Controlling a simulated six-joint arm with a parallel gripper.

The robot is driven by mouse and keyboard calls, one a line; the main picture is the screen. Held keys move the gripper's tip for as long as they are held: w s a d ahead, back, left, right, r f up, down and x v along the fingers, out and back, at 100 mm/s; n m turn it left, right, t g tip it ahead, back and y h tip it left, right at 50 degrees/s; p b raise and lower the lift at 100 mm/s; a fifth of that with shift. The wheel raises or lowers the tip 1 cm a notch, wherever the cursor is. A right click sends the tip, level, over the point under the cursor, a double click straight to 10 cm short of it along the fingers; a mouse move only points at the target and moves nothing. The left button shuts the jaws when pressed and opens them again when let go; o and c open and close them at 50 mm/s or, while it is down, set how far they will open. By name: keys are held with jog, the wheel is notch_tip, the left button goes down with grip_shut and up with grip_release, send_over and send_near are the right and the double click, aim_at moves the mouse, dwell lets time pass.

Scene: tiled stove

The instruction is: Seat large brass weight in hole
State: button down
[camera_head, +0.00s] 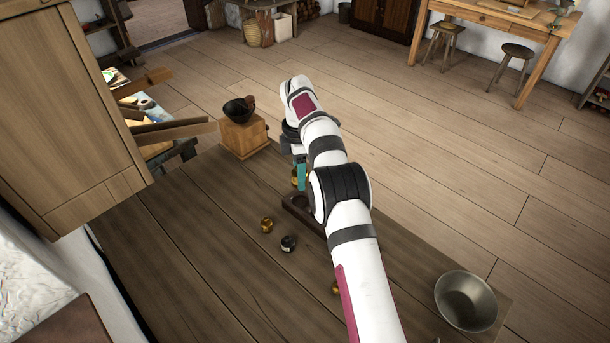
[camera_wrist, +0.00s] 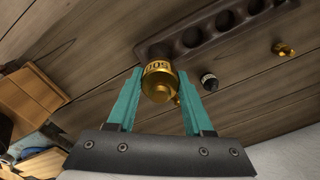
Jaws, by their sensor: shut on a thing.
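A large brass weight marked 500 (camera_wrist: 159,83) is between the teal fingers of my gripper (camera_wrist: 158,90). My gripper is shut on it. In the wrist view it overlaps the near end of a dark wooden block (camera_wrist: 170,45) with a row of several round holes. I cannot tell its height above the block or whether it lines up with a hole. In the head view my gripper (camera_head: 300,176) is at the block's far end, and my arm hides most of the block (camera_head: 294,201) and the weight.
A small brass weight (camera_head: 266,224) and a dark weight (camera_head: 288,243) stand on the table left of the block. Another brass piece (camera_head: 335,287) is partly behind my arm. A metal bowl (camera_head: 467,300) is at right. A coffee grinder (camera_head: 244,134) stands beyond the block, left.

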jog(key=shift+f, duration=2.85)
jog(key=shift+f, duration=0.85)
jog(key=shift+c, duration=1.1)
grip_release()
notch_tip(320, 180, up, 12)
jog(key=shift+f, duration=0.1)
